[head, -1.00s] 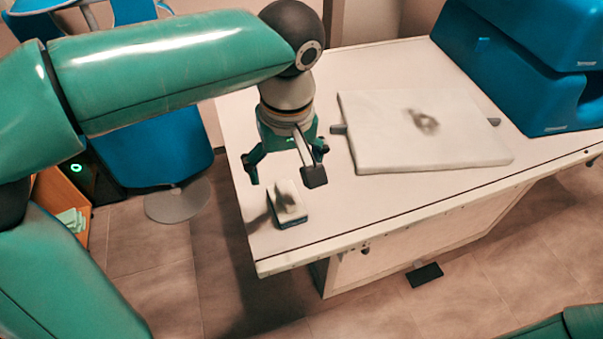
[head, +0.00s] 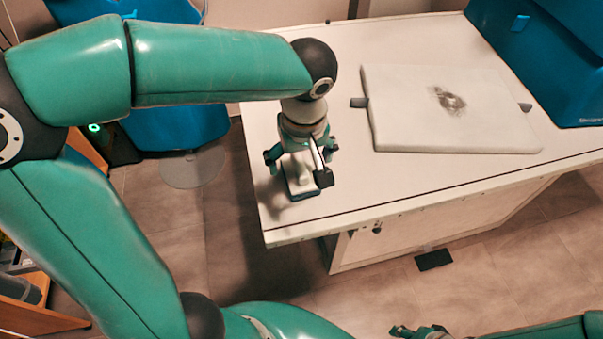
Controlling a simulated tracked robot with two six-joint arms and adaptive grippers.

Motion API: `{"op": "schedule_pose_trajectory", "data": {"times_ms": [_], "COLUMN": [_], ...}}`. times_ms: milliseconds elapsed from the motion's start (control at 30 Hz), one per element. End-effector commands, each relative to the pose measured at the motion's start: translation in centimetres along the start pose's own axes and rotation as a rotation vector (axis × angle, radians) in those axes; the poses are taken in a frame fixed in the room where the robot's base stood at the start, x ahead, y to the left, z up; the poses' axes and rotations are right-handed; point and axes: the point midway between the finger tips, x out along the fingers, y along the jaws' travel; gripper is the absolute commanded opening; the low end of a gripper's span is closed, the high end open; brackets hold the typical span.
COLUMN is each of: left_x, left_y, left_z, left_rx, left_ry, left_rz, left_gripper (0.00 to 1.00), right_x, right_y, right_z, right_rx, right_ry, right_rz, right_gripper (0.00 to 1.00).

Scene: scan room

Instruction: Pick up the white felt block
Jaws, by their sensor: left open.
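The white felt block (head: 301,186), white on top with a dark blue lower edge, sits on the pale table near its left front corner. My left gripper (head: 298,170) points down right over the block, its dark fingers open on either side. It hides part of the block's top, and I cannot tell whether the fingers touch it. What seems to be my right gripper (head: 418,332) shows only in part at the bottom edge, away from the table; its fingers are unclear.
A white board (head: 450,125) with a dark smudge and grey side tabs lies on the table (head: 345,190), right of the block. A large blue machine (head: 550,60) stands at the back right. A blue chair (head: 180,125) stands left of the table.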

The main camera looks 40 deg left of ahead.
Motion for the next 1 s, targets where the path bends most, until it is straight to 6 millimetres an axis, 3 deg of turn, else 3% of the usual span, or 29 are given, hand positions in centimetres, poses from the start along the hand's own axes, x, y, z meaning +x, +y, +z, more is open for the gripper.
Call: {"op": "schedule_pose_trajectory", "data": {"times_ms": [300,633,1000], "left_x": [4.2,4.8,4.8], "left_y": [0.0,0.0,0.0], "left_z": [-0.4,-0.4,-0.4], "left_rx": [0.000,-0.001,-0.001], "left_ry": [-0.004,-0.003,-0.003], "left_rz": [-0.004,-0.001,-0.001], "left_gripper": [0.94,0.92,0.30], "right_x": [0.0,0.0,0.0], "right_y": [0.0,0.0,0.0], "right_z": [0.0,0.0,0.0], "right_rx": [0.000,0.000,0.000], "right_ry": [0.000,0.000,0.000], "right_rz": [0.000,0.000,0.000], "right_gripper": [0.40,0.40,0.40]}}
